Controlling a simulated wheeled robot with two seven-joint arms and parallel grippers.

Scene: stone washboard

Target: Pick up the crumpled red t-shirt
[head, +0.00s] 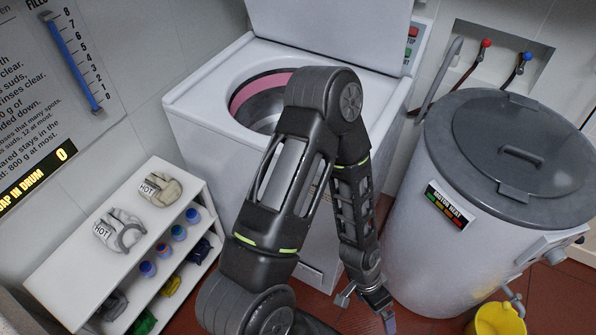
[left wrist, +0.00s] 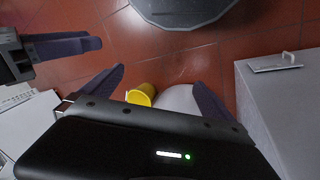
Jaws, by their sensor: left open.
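I do not make out a crumpled red t-shirt in either view. My left gripper (head: 368,300) hangs low in front of the white washing machine (head: 205,125), partly cut off by the bottom edge in the head view. In the left wrist view the same gripper (left wrist: 163,90) is open, its purple fingers wide apart with nothing between them. Another gripper (left wrist: 68,47), my right one, shows at the left edge of that view; its jaw opening is unclear. A pink band (head: 255,90) lines the machine's open drum, whose inside is partly hidden by my arm.
A grey lidded drum (head: 405,215) stands at the right, with a yellow bucket (head: 496,320) before it. Red tiled floor (head: 555,300) shows around the bucket.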

